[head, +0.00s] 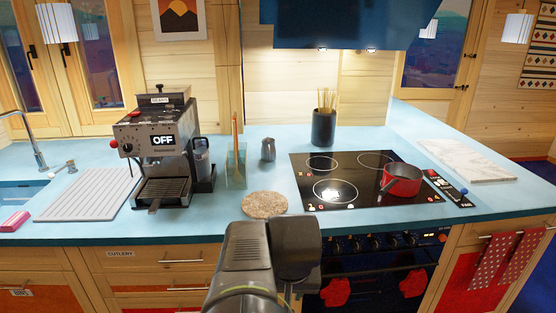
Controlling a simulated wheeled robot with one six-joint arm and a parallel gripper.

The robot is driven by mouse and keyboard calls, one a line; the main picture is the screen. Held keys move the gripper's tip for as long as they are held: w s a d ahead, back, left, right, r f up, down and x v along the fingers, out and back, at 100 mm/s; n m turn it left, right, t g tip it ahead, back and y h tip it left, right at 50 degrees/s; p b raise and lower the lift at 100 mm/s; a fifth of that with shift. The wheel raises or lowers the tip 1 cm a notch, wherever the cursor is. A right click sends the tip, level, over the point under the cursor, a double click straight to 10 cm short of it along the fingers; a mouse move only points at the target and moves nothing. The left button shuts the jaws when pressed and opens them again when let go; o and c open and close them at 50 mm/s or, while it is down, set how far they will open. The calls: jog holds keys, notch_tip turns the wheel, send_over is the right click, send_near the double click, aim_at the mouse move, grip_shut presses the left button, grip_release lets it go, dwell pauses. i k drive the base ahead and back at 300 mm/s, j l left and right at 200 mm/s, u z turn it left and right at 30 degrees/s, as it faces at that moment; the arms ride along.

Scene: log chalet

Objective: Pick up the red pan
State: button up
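The red pan (401,180) stands upright on the right side of the black cooktop (330,202). It has a dark inside, and its dark handle seems to point left over the cooktop. My arm reaches up from the bottom middle of the head view. Its end, my gripper (293,240), is in front of the counter's front edge, to the left of the pan and lower in the picture, well apart from it. The gripper's fingers cannot be made out, so its opening does not show.
A round cork mat (264,204) lies left of the cooktop. A coffee machine (160,145) and a ribbed drying mat (88,194) are further left. A dark utensil pot (323,127) stands behind the cooktop. A marble board (466,160) lies right. The oven (375,265) is below.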

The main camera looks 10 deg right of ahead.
aim_at(398, 178)
jog(key=z, duration=1.25)
jog(key=i+j+z, duration=0.1)
jog(key=i, duration=0.35)
jog(key=i+j+z, duration=0.1)
jog(key=i+j, duration=0.25)
jog(key=i+j+z, duration=0.1)
jog(key=i+j, duration=0.2)
jog(key=i, duration=0.15)
